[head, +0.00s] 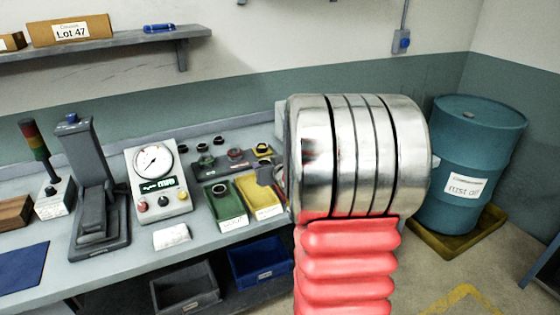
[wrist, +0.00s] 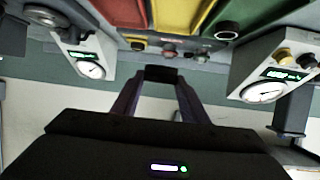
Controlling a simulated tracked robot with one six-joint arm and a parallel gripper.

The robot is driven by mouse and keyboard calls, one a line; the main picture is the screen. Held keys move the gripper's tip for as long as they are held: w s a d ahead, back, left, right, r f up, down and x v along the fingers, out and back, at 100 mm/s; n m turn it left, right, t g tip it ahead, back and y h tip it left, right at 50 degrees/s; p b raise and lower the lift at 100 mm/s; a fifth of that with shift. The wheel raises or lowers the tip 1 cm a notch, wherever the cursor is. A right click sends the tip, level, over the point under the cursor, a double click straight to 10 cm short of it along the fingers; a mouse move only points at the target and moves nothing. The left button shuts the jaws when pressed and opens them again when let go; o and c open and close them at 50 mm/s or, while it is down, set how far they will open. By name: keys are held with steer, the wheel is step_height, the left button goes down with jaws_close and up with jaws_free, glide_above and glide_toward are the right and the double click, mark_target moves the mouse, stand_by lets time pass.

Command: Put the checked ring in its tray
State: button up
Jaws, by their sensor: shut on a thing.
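My gripper (wrist: 160,78) is shut on a dark piece (wrist: 161,73), seen edge-on between the fingertips in the wrist view. Its markings cannot be read, so I cannot tell if it is the checked ring. In the head view my arm hides most of the gripper. A green tray (head: 226,203) and a yellow tray (head: 259,196) lie on the bench, with white labels too small to read.
A dial gauge box (head: 157,180) and a dark press (head: 95,190) stand left of the trays. Small round pieces, one with a red part (head: 236,155), sit behind the trays. Grey (head: 184,288) and blue (head: 260,262) bins are below. A teal drum (head: 468,160) stands right.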

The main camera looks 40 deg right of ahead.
steer(key=w+a+f+n+y, duration=0.1)
steer(key=w+a+f, duration=0.1)
steer(key=a, duration=0.8)
steer(key=w+a+f+n+y, duration=0.2)
steer(key=a, duration=0.7)
steer(key=w+a+f+n+t+y, duration=0.1)
steer(key=w+a+f, duration=0.1)
steer(key=a, duration=0.8)
steer(key=shift+w+a+f+y, duration=0.15)
steer(key=shift+w+a+y, duration=0.1)
steer(key=shift+a+y, duration=0.15)
steer(key=shift+a, duration=0.1)
steer(key=shift+s, duration=0.1)
